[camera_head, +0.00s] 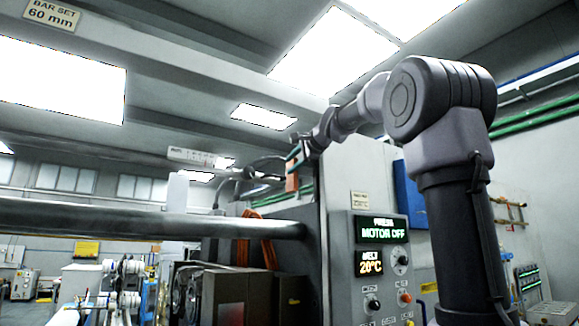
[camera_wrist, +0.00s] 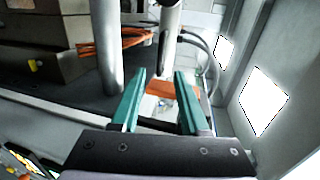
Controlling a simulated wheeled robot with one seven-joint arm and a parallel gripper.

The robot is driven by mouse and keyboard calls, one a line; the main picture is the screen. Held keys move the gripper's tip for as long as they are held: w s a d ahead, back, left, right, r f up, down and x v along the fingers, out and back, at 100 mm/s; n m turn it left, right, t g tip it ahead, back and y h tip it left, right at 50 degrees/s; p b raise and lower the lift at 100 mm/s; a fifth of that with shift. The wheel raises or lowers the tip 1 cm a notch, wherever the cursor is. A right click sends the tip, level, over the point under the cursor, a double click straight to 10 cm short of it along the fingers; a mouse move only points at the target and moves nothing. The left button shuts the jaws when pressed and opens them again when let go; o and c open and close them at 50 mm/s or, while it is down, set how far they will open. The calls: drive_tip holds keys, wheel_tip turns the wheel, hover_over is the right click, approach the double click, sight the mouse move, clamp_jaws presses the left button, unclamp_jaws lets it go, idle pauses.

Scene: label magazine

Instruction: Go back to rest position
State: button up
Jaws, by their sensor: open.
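My gripper (camera_head: 299,157) is high in the head view, beside the tall grey machine panel, at the end of my arm reaching in from the right. In the wrist view its two teal fingers (camera_wrist: 160,76) stand apart, open. An orange block (camera_wrist: 174,88) shows between and beyond the fingertips; I cannot tell whether it touches them. In the head view an orange block (camera_head: 292,183) shows just below my gripper.
A control panel (camera_head: 383,262) reads "MOTOR OFF" and "20°C". A thick horizontal bar (camera_head: 150,222) crosses the left side. In the wrist view a vertical bar (camera_wrist: 107,45) stands left of the fingers, near orange cables (camera_wrist: 118,42). A dark cable (camera_wrist: 200,48) curves at the right.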

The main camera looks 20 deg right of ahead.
idle(0.4)
drive_tip(key=s+f+n+g+h, duration=0.1)
drive_tip(key=s+f+n+g, duration=0.1)
drive_tip(key=s+f, duration=0.8)
drive_tip(key=s+f+n+g+h, duration=0.1)
drive_tip(key=s+f+n+g, duration=0.2)
drive_tip(key=s+f, duration=0.7)
drive_tip(key=s+f+n+g, duration=0.2)
drive_tip(key=s+f+n, duration=0.3)
drive_tip(key=s+f, duration=0.5)
wheel_tip(320, 180, down, 10)
drive_tip(key=shift+s+d+r+g+h, duration=0.2)
drive_tip(key=shift+s+d+g+h, duration=0.2)
